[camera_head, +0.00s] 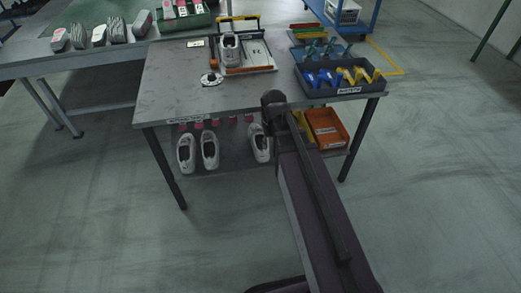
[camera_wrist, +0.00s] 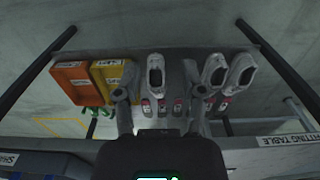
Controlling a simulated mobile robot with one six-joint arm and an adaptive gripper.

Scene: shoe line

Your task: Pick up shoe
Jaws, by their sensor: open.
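Several pale shoes are in view. On the lower shelf, one shoe stands alone (camera_head: 260,143), left of my arm in the head view. Two more stand side by side further left, one shoe (camera_head: 186,153) and another (camera_head: 209,150). In the wrist view the lone shoe (camera_wrist: 155,70) lies ahead, between the lines of my gripper's fingers (camera_wrist: 158,98). My gripper is open and empty; I cannot tell its exact distance from that shoe. The pair shows to the right there. Another shoe (camera_head: 230,48) sits in a fixture on the tabletop. My arm hides my gripper in the head view.
The fitting table (camera_head: 165,85) overhangs the shelf (camera_head: 230,160). An orange bin (camera_head: 327,127) and a yellow bin (camera_wrist: 113,80) stand beside the lone shoe. Red tags (camera_wrist: 162,106) line up near the shoes. Dark table legs (camera_head: 165,165) flank the shelf. The floor in front is clear.

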